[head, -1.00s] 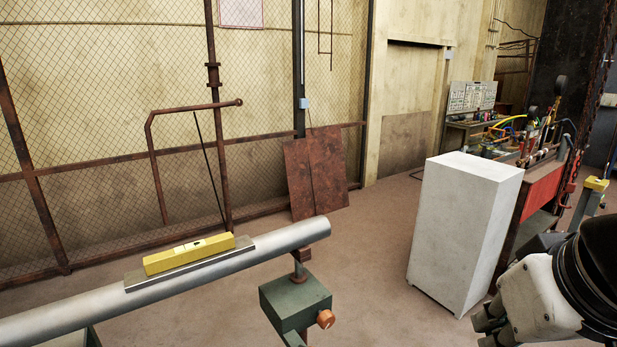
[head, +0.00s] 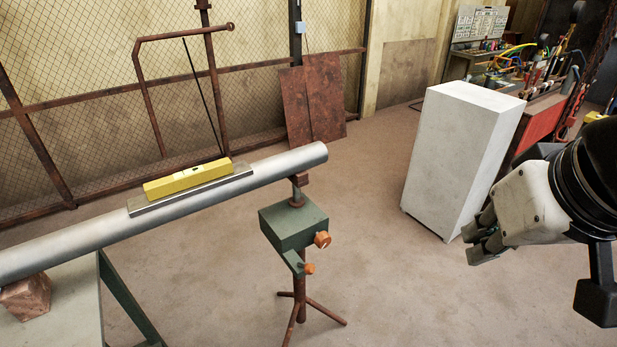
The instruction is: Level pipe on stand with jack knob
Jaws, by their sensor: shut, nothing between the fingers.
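A grey metal pipe (head: 95,235) runs from the lower left up to the middle and looks tilted in the picture, its right end higher. A yellow spirit level (head: 188,179) lies along the top of the pipe on a flat grey plate (head: 150,208); its bubble is too small to read. The pipe's right end rests on a green jack stand (head: 291,224) with a rusty tripod base. The stand has a larger orange knob (head: 322,239) and a smaller one (head: 309,268) below it. My gripper (head: 470,245) is shut and empty at the right, well apart from the knobs.
A reddish block (head: 28,297) supports the pipe's left part on a table (head: 70,300) with green legs. A white cabinet (head: 455,160) stands behind my gripper. Rusty sheets (head: 312,100) lean on the mesh fence. The floor between stand and cabinet is clear.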

